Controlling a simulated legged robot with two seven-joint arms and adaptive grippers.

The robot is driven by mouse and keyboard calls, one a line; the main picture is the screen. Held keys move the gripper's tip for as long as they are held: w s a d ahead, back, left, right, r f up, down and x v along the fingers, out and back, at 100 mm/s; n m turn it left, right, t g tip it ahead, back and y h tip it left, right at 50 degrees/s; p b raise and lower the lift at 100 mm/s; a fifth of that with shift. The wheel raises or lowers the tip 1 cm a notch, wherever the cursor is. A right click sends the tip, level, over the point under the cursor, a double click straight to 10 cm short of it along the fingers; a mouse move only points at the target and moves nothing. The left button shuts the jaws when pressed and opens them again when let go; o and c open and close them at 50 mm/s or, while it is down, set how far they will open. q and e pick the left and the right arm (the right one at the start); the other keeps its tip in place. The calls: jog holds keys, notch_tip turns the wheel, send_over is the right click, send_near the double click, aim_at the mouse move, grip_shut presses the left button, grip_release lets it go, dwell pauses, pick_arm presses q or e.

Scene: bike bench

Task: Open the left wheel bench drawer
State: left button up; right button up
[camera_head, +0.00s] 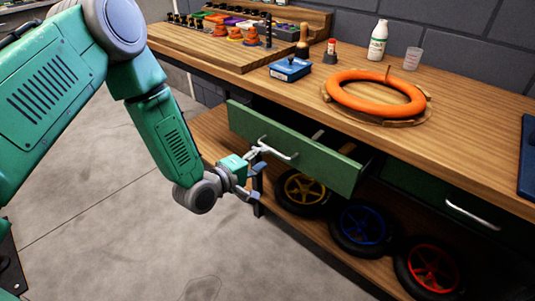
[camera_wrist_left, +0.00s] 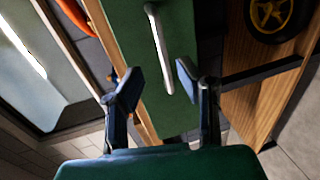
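The left drawer (camera_head: 325,168) has a green front and stands pulled out from under the bench top, with its inside partly visible. Its silver bar handle (camera_head: 281,153) is on the front face. My left gripper (camera_head: 257,175) is at the left end of the handle, in front of the drawer. In the left wrist view its two blue-padded fingers (camera_wrist_left: 159,86) are apart, and the handle (camera_wrist_left: 157,45) runs up from the gap between them along the green drawer front (camera_wrist_left: 130,50). No grip on the handle shows. My right gripper is in neither view.
The wooden bench top (camera_head: 460,135) carries an orange ring (camera_head: 375,101), a white bottle (camera_head: 378,40) and a blue box (camera_head: 290,69). A second closed drawer has a silver handle (camera_head: 472,216). Wheels (camera_head: 362,228) lie on the lower shelf. The floor (camera_head: 120,220) at left is clear.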

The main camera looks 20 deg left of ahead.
pick_arm(q)
jog(key=p+v, duration=0.3)
jog(key=v, duration=0.6)
dwell(0.5)
jog(key=shift+w, duration=0.15)
jog(key=v, duration=1.2)
jog(key=shift+f, duration=0.15)
